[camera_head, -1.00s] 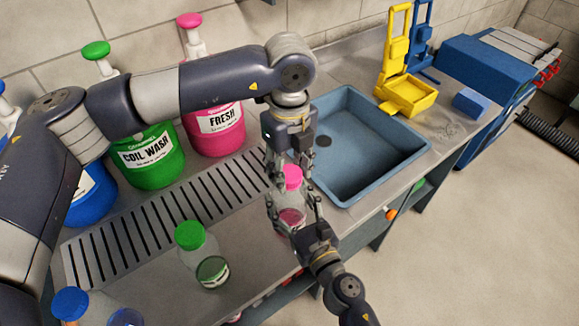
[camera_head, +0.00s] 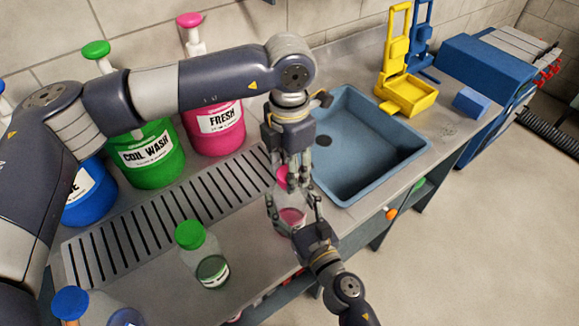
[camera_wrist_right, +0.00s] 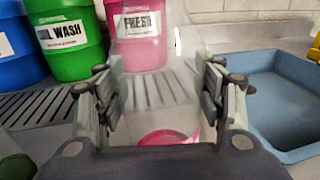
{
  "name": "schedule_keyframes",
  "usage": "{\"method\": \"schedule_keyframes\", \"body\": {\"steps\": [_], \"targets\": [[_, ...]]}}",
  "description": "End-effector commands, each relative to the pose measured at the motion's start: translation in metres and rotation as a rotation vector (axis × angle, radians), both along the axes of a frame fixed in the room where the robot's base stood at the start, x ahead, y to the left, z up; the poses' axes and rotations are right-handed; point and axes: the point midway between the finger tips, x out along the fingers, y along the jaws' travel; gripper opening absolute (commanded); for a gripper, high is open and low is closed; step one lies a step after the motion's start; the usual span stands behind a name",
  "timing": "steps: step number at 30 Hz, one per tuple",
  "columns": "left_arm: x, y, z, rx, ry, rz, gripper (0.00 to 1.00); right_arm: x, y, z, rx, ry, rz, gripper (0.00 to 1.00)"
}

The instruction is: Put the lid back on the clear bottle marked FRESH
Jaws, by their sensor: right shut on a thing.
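The clear bottle (camera_head: 274,205) with pink liquid stands upright by the counter's front edge. My right gripper (camera_head: 293,212) is shut around its body; in the right wrist view the bottle (camera_wrist_right: 160,100) is between the fingers. No label can be read on it. The pink lid (camera_head: 282,178) is at the bottle's top, partly hidden by the fingers of my left gripper (camera_head: 292,183), which points down from above. I cannot tell whether those fingers grip the lid or how the lid sits on the neck.
A green-lidded bottle (camera_head: 203,255) and a blue-lidded bottle (camera_head: 85,305) stand to the left. Behind are a pink FRESH jug (camera_head: 215,135), a green COIL WASH jug (camera_head: 150,165) and a blue jug (camera_head: 88,200). A blue sink (camera_head: 365,150) is close on the right, a slotted drain (camera_head: 170,220) on the left.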

Motion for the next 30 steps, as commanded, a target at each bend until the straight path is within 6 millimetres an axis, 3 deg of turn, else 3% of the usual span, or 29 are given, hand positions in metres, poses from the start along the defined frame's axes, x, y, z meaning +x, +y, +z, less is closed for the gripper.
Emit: {"method": "schedule_keyframes", "body": {"steps": [21, 23, 27, 28, 30], "targets": [[0.0014, 0.0006, -0.0009, 0.002, -0.005, -1.309, 0.12, -0.0002, 0.0, -0.0002, 0.0, 0.0, 0.0, 0.0], [0.0015, 0.0005, -0.001, 0.002, -0.005, -1.384, 0.12, -0.0002, 0.0, -0.0002, 0.0, 0.0, 0.0, 0.0], [0.0016, 0.0006, -0.001, 0.002, -0.005, -1.371, 0.12, -0.0003, 0.0001, -0.0002, 0.0, 0.0, 0.001, 0.0], [0.0016, 0.0006, -0.001, 0.002, -0.005, -1.371, 0.45, -0.0003, 0.0001, -0.0002, 0.0, 0.0, 0.001, 0.0], [0.0014, 0.0006, -0.0009, 0.002, -0.004, -1.37, 0.61, -0.0003, 0.0001, -0.0002, 0.0, 0.0, 0.001, 0.0]]}}
